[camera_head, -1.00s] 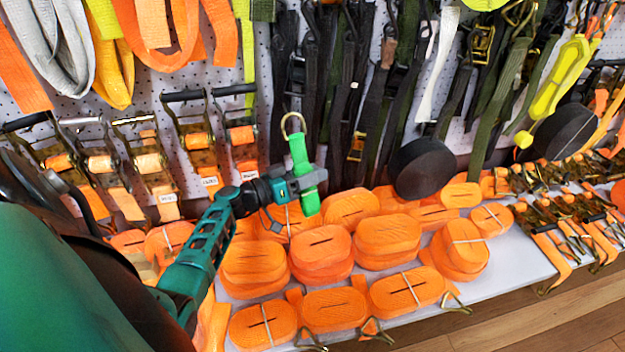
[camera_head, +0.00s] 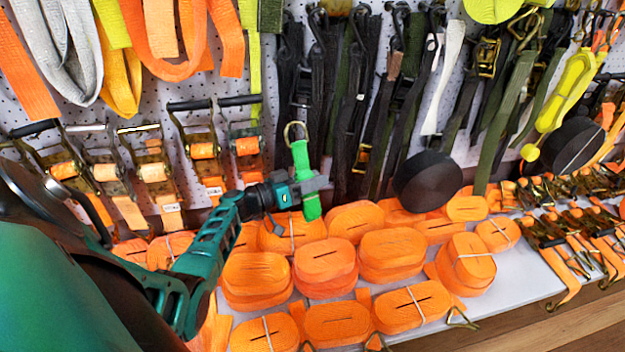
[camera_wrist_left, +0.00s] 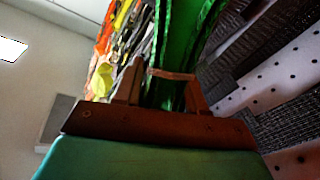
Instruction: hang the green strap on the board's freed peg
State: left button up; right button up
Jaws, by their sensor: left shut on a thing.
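The green strap (camera_head: 301,160) is a short bright-green band with a metal ring (camera_head: 295,131) at its top. It hangs upright from my left gripper (camera_head: 308,186), which is shut on it in front of the pegboard (camera_head: 268,60). In the left wrist view the green strap (camera_wrist_left: 180,50) rises between the two fingers (camera_wrist_left: 165,92). A bare patch of perforated board also shows to the right in that view (camera_wrist_left: 285,70). I cannot make out which peg is free. My right gripper is not in view.
Stacks of orange rolled straps (camera_head: 325,265) cover the shelf (camera_head: 515,275) below the gripper. Dark straps (camera_head: 330,90) hang behind it. A black roll (camera_head: 428,180) is to the right, and orange ratchets (camera_head: 205,150) hang to the left.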

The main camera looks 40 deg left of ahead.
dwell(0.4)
pick_arm(q)
jog(key=o, duration=1.2)
jog(key=p+v, duration=0.1)
jog(key=v, duration=1.2)
